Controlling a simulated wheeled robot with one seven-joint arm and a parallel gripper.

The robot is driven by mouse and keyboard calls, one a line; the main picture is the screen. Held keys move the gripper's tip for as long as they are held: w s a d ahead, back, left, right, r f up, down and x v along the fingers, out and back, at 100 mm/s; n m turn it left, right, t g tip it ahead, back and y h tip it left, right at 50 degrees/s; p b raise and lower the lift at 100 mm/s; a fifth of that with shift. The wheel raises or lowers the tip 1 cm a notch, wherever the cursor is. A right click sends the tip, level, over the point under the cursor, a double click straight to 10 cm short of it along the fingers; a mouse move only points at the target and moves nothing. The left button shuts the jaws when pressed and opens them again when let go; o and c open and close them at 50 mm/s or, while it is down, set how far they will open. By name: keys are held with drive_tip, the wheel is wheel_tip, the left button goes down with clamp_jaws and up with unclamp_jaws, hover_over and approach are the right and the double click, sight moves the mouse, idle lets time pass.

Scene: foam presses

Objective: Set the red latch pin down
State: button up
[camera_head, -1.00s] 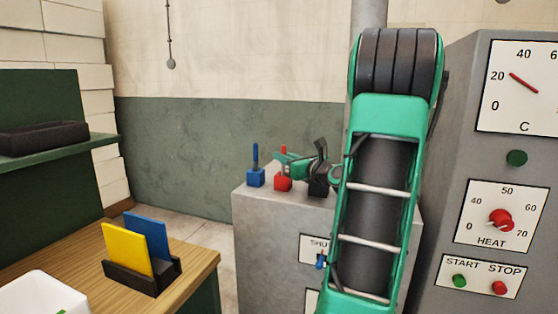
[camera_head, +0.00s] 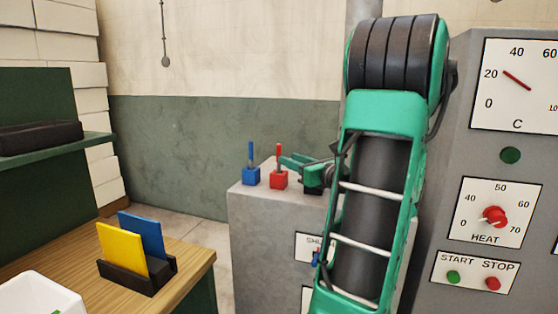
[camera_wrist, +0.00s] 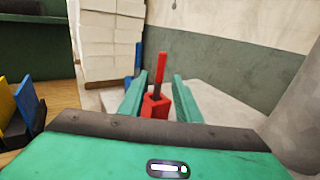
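The red latch pin (camera_head: 279,152) stands upright in a red block (camera_head: 279,180) on top of the grey cabinet. In the wrist view the pin (camera_wrist: 161,68) rises from the red block (camera_wrist: 156,106), seen between my two green fingers. My gripper (camera_head: 284,159) is just right of the pin in the head view. In the wrist view my gripper (camera_wrist: 158,80) has its fingers apart, with a gap on each side of the thin pin. How far the fingertips are from the pin in depth is hard to tell.
A blue pin (camera_head: 251,153) in a blue block stands left of the red one. A wooden table (camera_head: 190,270) at left holds a dark rack (camera_head: 150,280) with yellow and blue plates. A panel with a gauge and buttons (camera_head: 480,205) is at right.

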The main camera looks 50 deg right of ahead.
drive_tip(key=shift+s+a, duration=0.25)
drive_tip(key=shift+s, duration=0.95)
drive_tip(key=shift+s+a, duration=0.2)
drive_tip(key=shift+s, duration=1)
drive_tip(key=w+a+f+n+g+y, duration=0.15)
drive_tip(key=a+f+n+g, duration=0.25)
drive_tip(key=a+f+n, duration=0.4)
drive_tip(key=w+a+f+n+g+y, duration=0.1)
drive_tip(key=a+f+n+g+y, duration=0.2)
drive_tip(key=a+f+n+g, duration=0.35)
drive_tip(key=s+a+f+n+g, duration=0.2)
drive_tip(key=s+a+n+g, duration=0.1)
drive_tip(key=s+n, duration=0.5)
drive_tip(key=s+a+f+n+g, duration=0.2)
drive_tip(key=s+a+n+g, duration=0.2)
drive_tip(key=s+n, duration=0.5)
drive_tip(key=shift+s+a+h, duration=0.45)
drive_tip(key=shift+s+a, duration=0.25)
drive_tip(key=shift+a, duration=0.15)
drive_tip(key=shift+f, duration=0.1)
